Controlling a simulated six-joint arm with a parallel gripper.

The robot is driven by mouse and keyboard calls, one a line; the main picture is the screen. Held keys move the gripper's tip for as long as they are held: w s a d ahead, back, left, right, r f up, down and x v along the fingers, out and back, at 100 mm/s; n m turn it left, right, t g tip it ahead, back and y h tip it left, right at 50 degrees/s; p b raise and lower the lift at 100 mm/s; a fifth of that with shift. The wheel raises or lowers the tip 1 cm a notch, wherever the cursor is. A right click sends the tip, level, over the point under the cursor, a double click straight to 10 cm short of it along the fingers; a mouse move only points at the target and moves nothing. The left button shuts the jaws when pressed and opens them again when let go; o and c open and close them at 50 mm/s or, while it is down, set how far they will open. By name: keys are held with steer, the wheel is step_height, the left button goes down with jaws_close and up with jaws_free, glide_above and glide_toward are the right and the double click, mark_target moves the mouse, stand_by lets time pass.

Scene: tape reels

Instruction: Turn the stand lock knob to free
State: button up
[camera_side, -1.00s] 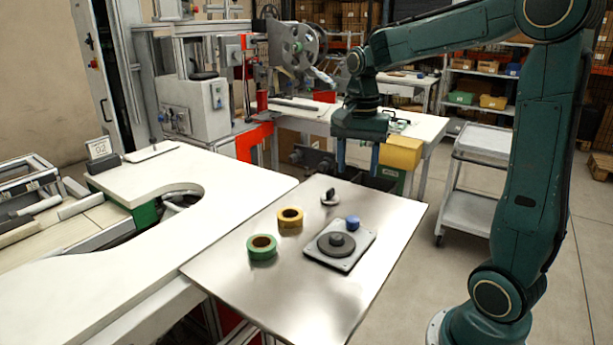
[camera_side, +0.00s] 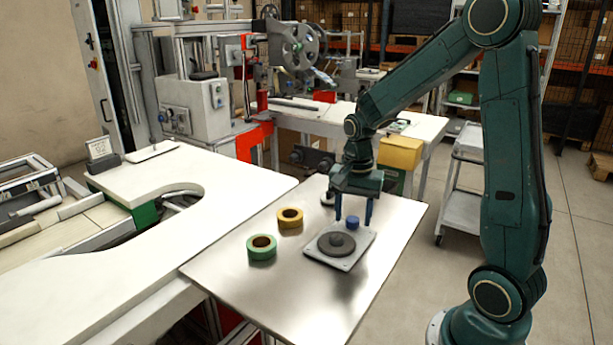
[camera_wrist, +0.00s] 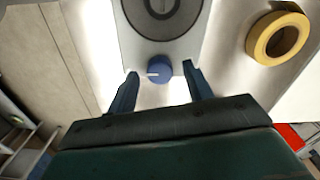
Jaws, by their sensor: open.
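The stand (camera_side: 318,257) is a light grey square plate with a dark round hub (camera_side: 337,243), lying on the steel table. My gripper (camera_side: 354,219) is open, pointing down over that corner. In the wrist view my gripper (camera_wrist: 158,73) has one blue finger on each side of the knob, with visible gaps. I cannot tell whether the fingertips are down at knob height.
A yellow tape reel (camera_side: 290,217) and a green tape reel (camera_side: 262,247) lie left of the stand. A small object (camera_side: 327,199) behind is partly hidden by my gripper. The table front (camera_side: 290,310) is clear.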

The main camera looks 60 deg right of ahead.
steer(key=shift+f, duration=0.4)
steer(key=c, duration=1)
